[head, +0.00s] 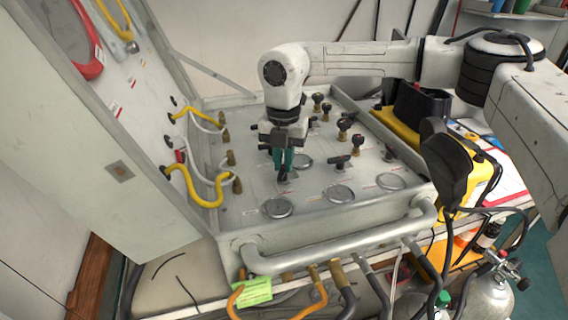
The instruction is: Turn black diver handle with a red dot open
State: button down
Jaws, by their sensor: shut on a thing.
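The grey diver air panel (240,208) lies in the middle of the head view with its lid raised at the left. My gripper (284,168) points down over the front left part of the panel face. Its teal fingers are shut on a small black handle (284,178), whose lower part shows beneath the fingertips. The fingers hide most of this handle, and I cannot make out a red dot on it. Another black handle (340,161) lies to the right, apart from my gripper. I cannot tell how far the held handle is turned.
Round gauges (277,207) line the panel front. Several upright black knobs (345,124) on brass stems stand behind and right of my gripper. Yellow hoses (209,203) run at the left. A pipe rail (340,247) crosses the front. A yellow case (484,180) stands at the right.

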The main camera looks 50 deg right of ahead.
aim_at(282, 166)
jog(key=n+b, duration=0.1)
jog(key=n, duration=0.4)
jog(key=shift+w, duration=0.15)
jog(key=shift+r+n, duration=0.1)
jog(key=shift+n, duration=0.2)
dwell(0.3)
jog(key=c, duration=1.1)
grip_release()
notch_tip(282, 166, up, 11)
jog(key=shift+f+b, duration=0.15)
jog(key=shift+b, duration=0.4)
